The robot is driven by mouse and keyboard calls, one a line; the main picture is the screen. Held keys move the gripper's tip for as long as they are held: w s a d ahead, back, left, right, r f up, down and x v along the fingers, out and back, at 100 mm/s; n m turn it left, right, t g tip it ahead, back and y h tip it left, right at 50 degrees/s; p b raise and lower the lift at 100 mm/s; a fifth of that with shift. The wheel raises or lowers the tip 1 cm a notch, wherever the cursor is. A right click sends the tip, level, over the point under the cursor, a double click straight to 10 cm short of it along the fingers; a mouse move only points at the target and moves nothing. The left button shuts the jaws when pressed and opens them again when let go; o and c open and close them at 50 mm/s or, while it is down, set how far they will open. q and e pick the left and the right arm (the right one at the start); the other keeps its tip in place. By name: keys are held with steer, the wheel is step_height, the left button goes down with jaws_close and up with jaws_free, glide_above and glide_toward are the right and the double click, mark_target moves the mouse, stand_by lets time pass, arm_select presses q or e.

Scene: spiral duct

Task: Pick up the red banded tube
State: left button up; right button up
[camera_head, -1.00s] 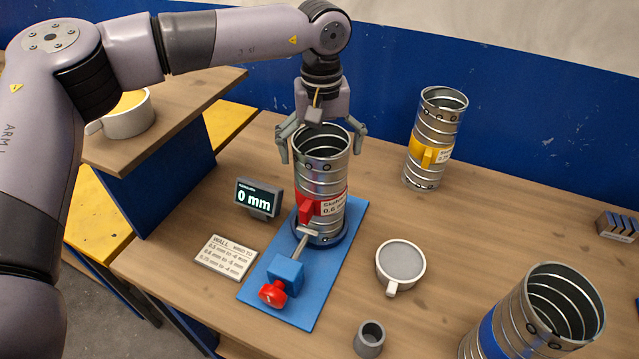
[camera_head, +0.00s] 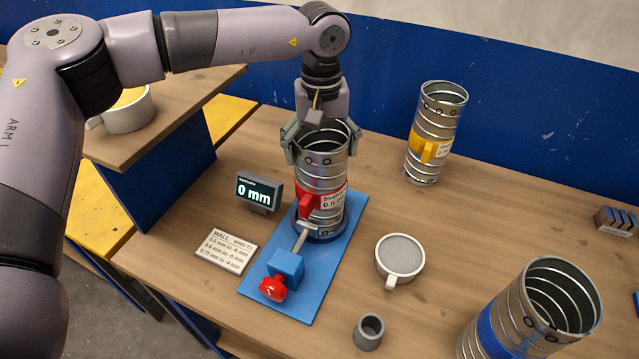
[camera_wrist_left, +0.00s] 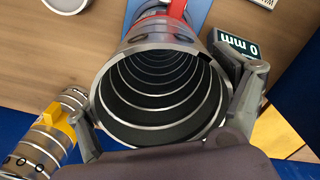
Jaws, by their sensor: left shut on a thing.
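The red banded tube (camera_head: 321,183) is a ribbed metal spiral duct with a red band and a label. It stands upright on the blue base plate (camera_head: 335,252), with a rod of the plate's clamp reaching its lower side. My left gripper (camera_head: 318,140) comes from above and is shut on the tube's upper rim, a finger on either side. In the left wrist view the tube's open mouth (camera_wrist_left: 160,90) lies between the two fingers (camera_wrist_left: 165,115). My right gripper is not in view.
A display (camera_head: 258,192) reads 0 mm beside a wall-thickness card (camera_head: 226,250). A yellow-banded tube (camera_head: 434,135) stands behind right, a blue-banded tube (camera_head: 530,312) front right. A lidded cup (camera_head: 400,258) and small grey cup (camera_head: 369,331) stand between. A raised shelf (camera_head: 190,105) is at left.

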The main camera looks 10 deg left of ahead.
arm_select(q)
steer(key=c, duration=0.6)
steer(key=shift+r, duration=0.1)
steer(key=shift+c, duration=0.5)
steer(key=shift+r, duration=0.1)
